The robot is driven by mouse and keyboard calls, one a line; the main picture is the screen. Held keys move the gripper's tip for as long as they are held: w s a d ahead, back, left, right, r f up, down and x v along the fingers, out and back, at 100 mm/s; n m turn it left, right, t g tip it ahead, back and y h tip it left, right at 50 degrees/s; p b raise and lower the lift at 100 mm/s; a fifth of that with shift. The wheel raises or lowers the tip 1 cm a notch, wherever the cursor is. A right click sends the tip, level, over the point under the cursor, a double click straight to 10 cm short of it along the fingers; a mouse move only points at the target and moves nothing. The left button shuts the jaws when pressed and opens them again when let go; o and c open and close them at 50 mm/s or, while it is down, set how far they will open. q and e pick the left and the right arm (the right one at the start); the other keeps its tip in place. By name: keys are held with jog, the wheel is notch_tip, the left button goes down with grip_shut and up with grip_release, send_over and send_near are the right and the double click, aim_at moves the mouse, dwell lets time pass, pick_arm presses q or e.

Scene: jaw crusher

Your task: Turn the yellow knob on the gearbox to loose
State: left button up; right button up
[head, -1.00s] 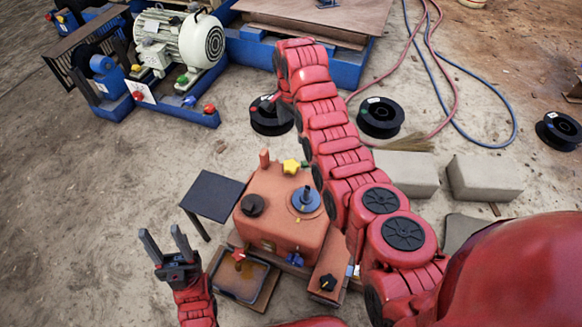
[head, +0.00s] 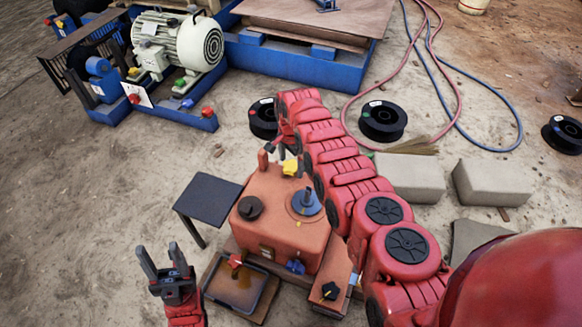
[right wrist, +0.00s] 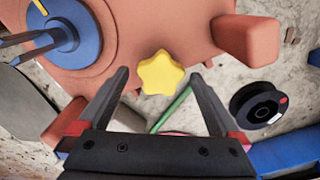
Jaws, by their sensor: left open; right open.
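The yellow star-shaped knob (head: 290,168) sits on top of the orange gearbox (head: 280,228) near its back edge. In the right wrist view the knob (right wrist: 160,73) lies just beyond and between the fingertips of my right gripper (right wrist: 158,75), which is open and empty. In the head view my right gripper (head: 281,150) is at the knob and partly covers it. Whether a finger touches the knob I cannot tell. My left gripper (head: 160,262) is open and empty, upright at the lower left, apart from the gearbox.
A black knob (head: 251,207) and a blue fitting with an upright stem (head: 306,201) are on the gearbox top. A small dark table (head: 208,198) stands to its left, an oil tray (head: 240,287) in front. Black spools (head: 382,121) and grey blocks (head: 490,182) lie behind and right.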

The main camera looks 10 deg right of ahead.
jog(key=shift+f, duration=0.1)
jog(key=c, duration=1.4)
jog(key=shift+n, duration=0.4)
jog(key=n, duration=0.3)
jog(key=shift+w+n, duration=0.1)
jog(key=shift+n, duration=0.2)
jog(key=n, duration=0.5)
jog(key=shift+n, duration=0.3)
jog(key=n, duration=1)
jog(key=shift+n, duration=0.5)
